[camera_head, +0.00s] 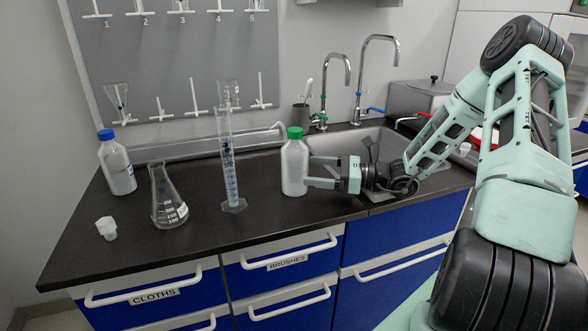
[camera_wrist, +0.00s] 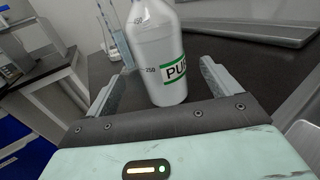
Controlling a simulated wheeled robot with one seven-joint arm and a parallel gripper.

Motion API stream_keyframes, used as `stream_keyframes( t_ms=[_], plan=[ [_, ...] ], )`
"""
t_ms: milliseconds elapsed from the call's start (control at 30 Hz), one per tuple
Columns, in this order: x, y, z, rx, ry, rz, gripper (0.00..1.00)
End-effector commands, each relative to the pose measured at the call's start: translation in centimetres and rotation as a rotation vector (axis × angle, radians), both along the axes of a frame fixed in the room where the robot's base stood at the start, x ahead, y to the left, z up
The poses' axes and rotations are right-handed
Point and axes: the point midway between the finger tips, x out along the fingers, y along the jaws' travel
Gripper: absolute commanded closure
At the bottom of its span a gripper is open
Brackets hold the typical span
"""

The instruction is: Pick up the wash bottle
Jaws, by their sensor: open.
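The white wash bottle (camera_head: 294,167) with a green cap stands upright on the dark bench, near the sink. In the wrist view its body (camera_wrist: 158,45) shows a green-edged label reading "PU" and volume marks; its cap is out of that view. My gripper (camera_head: 309,171) is open, reaching level from the right at the bottle's lower half. In the wrist view the fingers (camera_wrist: 158,80) lie on either side of the bottle's lower body, with a gap visible on each side. The fingertips are at or just beside the bottle.
A tall graduated cylinder (camera_head: 229,165), an Erlenmeyer flask (camera_head: 167,200), a blue-capped bottle (camera_head: 117,167) and a small stopper (camera_head: 106,228) stand to the left. The sink (camera_head: 352,144) with taps lies behind and right. A pegboard (camera_head: 175,60) rises behind. Bench in front of the bottle is clear.

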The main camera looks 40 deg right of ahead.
Motion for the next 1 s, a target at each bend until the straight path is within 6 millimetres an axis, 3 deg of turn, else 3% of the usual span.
stream_keyframes(
  t_ms=[500, 767, 900, 933, 1000],
  plan=[
    [3.9, 3.7, 0.0, -0.001, 0.001, 0.000, 0.11],
    [4.1, 3.9, 0.0, -0.001, 0.001, -0.001, 0.11],
    [4.1, 3.9, 0.0, -0.001, 0.001, -0.001, 0.45],
    [4.1, 3.9, 0.0, -0.001, 0.001, -0.001, 0.50],
    [4.1, 3.9, 0.0, -0.001, 0.001, -0.001, 0.50]
  ],
)
